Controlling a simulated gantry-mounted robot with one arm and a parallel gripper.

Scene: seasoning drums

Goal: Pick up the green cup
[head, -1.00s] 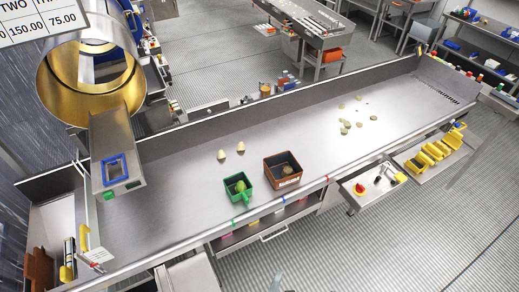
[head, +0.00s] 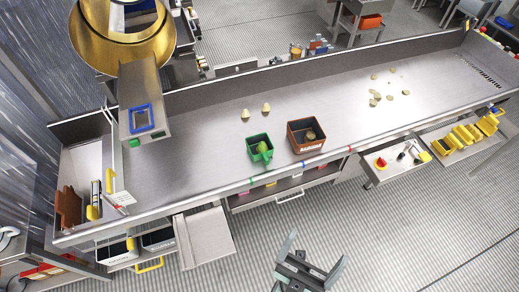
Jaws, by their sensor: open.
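The green cup (head: 268,158), a small square-sided scoop-like container, stands on the steel worktable (head: 205,165) near its front edge. A yellow-green lump (head: 262,147) lies in it. My gripper (head: 312,260) is at the bottom of the head view, in front of the table and apart from the cup, which is up and to the left of it. Its two dark fingers are spread, with nothing seen between them.
A brown square box (head: 295,139) with a lump inside stands just right of the cup. Two small tan pieces (head: 256,110) lie behind the cup, and several pale pieces (head: 376,97) lie farther right. A brass drum (head: 88,47) with a steel chute (head: 145,85) overhangs the table's left.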

